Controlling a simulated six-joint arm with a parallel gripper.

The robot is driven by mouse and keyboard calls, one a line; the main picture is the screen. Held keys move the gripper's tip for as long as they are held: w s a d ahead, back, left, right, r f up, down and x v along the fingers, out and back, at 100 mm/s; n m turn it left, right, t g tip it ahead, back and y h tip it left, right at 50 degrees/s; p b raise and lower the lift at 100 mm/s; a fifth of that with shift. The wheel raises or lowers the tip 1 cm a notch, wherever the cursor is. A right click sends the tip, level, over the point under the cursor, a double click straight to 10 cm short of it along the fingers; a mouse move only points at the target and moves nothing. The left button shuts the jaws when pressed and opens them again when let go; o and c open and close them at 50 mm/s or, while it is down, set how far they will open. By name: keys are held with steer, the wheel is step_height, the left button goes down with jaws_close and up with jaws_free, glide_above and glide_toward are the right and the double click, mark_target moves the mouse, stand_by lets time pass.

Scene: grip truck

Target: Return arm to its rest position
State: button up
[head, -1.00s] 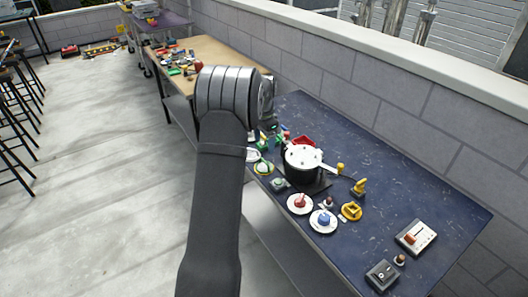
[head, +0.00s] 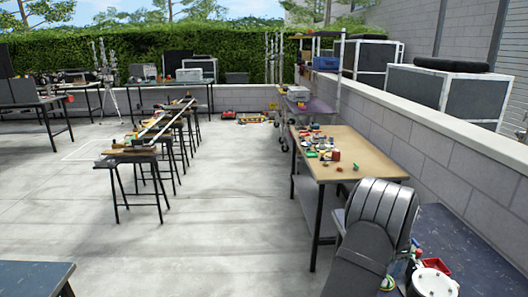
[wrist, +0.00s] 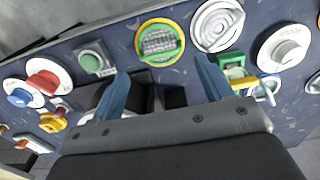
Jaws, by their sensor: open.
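My gripper (wrist: 161,68) shows in the wrist view with its two blue fingers spread apart and nothing between them. It hangs above the dark blue tabletop (wrist: 65,72). In front of the fingers are a green button (wrist: 92,60), a yellow ring with a green centre (wrist: 160,42) and a white round dial (wrist: 216,25). In the head view my arm stands at the lower right, and the gripper itself is hidden.
In the wrist view, red (wrist: 46,77) and blue (wrist: 21,97) knobs on white discs lie left, another white dial (wrist: 284,48) right. In the head view, a wooden-topped table (head: 345,165) with small parts stands behind the arm, along a block wall (head: 430,145).

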step_height(320, 180, down, 7)
steer(key=shift+r, duration=0.1)
step_height(320, 180, up, 3)
steer(key=shift+r, duration=0.55)
steer(key=shift+f, duration=0.1)
